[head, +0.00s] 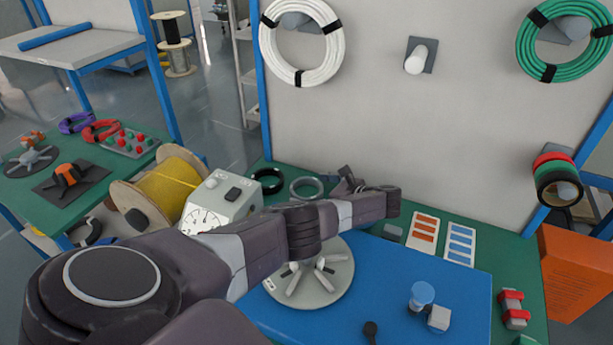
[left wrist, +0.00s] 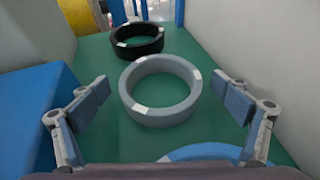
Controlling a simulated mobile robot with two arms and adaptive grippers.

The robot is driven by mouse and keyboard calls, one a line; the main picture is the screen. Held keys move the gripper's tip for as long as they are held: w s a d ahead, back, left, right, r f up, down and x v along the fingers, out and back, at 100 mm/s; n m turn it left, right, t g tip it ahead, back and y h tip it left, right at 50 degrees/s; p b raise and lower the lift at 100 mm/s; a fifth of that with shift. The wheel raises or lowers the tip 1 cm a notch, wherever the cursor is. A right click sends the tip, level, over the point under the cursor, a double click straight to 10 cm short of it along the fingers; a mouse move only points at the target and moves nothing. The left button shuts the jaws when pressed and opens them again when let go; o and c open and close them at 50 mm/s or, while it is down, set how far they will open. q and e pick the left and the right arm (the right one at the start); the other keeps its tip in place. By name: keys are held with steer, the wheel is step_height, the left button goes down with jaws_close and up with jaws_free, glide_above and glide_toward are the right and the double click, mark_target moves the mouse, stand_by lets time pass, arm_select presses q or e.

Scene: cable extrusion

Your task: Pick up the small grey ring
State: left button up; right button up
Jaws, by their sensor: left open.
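The small grey ring (head: 293,190) lies flat on the green bench top beside the black ring, near the wall panel. In the left wrist view the grey ring (left wrist: 160,117), with white patches, lies between and beyond my open fingers, not touched by them. My left gripper (head: 346,184) is just right of the ring in the head view, partly hidden by my own arm. In the left wrist view its two fingers (left wrist: 160,84) are wide apart and empty. My right gripper is not in view.
A black ring (left wrist: 138,50) lies just beyond the grey one. Part of a blue ring (left wrist: 200,153) shows nearest the gripper. A blue block or mat edge (left wrist: 35,85) borders the left, the pale wall panel (head: 400,120) the other side. A dial box (head: 232,197) stands left of the rings.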

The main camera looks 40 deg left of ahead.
arm_select(q)
steer(key=shift+c, duration=0.2)
steer(key=shift+r, duration=0.1)
steer(key=c, duration=1.2)
